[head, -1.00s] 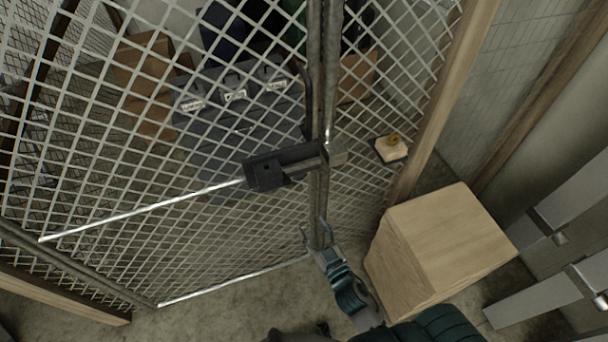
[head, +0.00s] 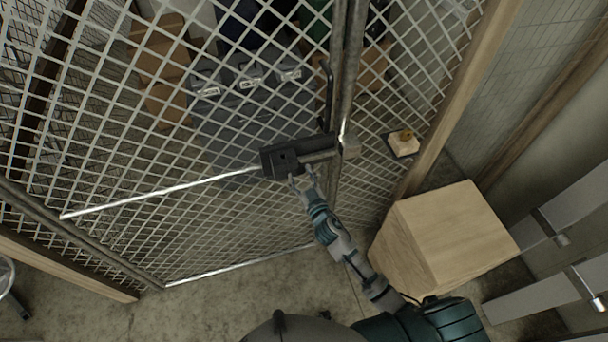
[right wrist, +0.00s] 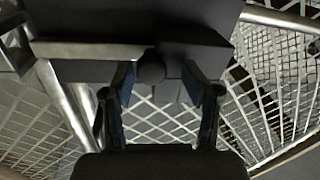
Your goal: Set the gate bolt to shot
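The gate bolt (head: 285,158) is a dark block-shaped housing on the mesh gate (head: 130,185), with a grey bar reaching right toward the metal posts and a lighter end piece (head: 351,147). I cannot tell how far the bar is engaged. My right gripper (head: 301,181) is just below the housing. Contact with the knob is not clear. My left gripper is not in view.
A wooden box (head: 445,235) stands on the floor right of my right arm. Behind the mesh are grey cases (head: 235,108) and cardboard boxes (head: 160,70). Grey metal beams (head: 560,205) stick in at the right.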

